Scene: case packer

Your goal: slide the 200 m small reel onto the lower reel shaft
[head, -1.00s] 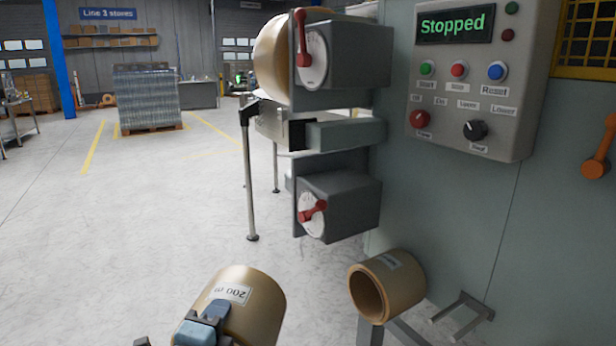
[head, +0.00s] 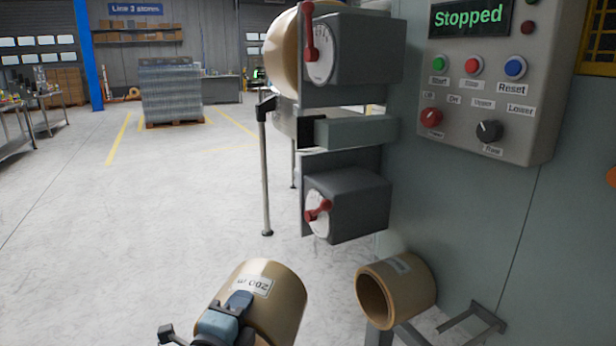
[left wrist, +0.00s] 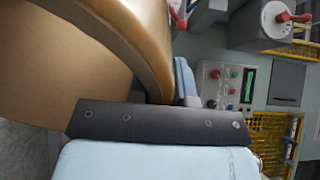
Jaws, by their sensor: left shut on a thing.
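The 200 m small reel (head: 268,292) is a tan tape roll with a white "200 m" label, at the bottom centre of the head view. My left gripper (head: 232,310) is shut on its wall; in the left wrist view the reel (left wrist: 135,35) fills the upper left beside the finger pads. The lower reel shaft itself is not clearly visible; the lower grey unit (head: 350,203) with a red lever (head: 318,211) and white dial stands above and right of the held reel, apart from it. My right gripper is not in view.
Another tan reel (head: 408,292) rests on a stand right of the held one. An upper unit (head: 360,48) carries a large tape roll (head: 282,55). The control panel (head: 490,90) reads "Stopped". Open floor lies at the left.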

